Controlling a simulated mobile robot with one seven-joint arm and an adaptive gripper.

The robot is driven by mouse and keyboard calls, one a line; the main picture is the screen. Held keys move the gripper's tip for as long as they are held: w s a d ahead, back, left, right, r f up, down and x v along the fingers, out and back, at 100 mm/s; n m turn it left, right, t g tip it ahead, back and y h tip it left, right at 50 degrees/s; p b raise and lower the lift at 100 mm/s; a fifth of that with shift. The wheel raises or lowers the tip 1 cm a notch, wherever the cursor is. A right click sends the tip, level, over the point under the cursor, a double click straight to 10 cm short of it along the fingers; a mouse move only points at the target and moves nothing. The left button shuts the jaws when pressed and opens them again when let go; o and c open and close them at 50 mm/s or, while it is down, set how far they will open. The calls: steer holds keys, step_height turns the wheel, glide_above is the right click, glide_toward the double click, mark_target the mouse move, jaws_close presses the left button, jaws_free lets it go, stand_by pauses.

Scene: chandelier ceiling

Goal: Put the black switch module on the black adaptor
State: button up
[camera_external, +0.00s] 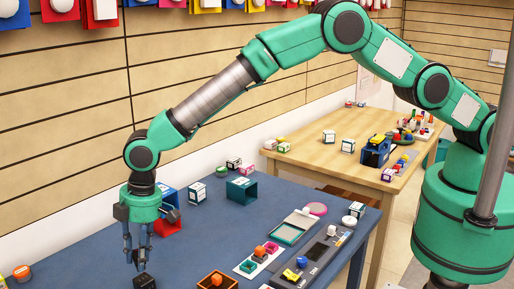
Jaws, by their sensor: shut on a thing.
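My gripper (138,265) points down over the front left of the blue table. It is shut on a small black block (144,282), which appears to be the black switch module. The block is at the fingertips, near the bottom edge of the picture. Its details are too small to make out, and I cannot tell whether it touches the table or something under it. I cannot pick out the black adaptor with certainty.
The blue table (95,262) holds an orange-rimmed dark tray (232,287), a white strip with coloured blocks (248,266), a dark grey tray (335,247) and a teal-edged tray (284,234). Boxes stand behind. A wooden table (315,160) is farther back. Free tabletop surrounds my gripper.

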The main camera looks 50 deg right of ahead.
steer(key=shift+f, duration=0.1)
steer(key=shift+f, duration=1.7)
steer(key=shift+f, duration=0.1)
steer(key=o, duration=1.1)
steer(key=shift+s+d+r, duration=0.15)
steer(key=shift+d+r, duration=0.2)
steer(key=shift+r, duration=1.65)
steer(key=shift+s+d+r, duration=0.2)
steer(key=shift+d+r, duration=0.1)
steer(key=shift+r, duration=1.75)
steer(key=shift+s+d+r, duration=0.15)
steer(key=shift+d+r, duration=0.2)
steer(key=shift+r, duration=1.65)
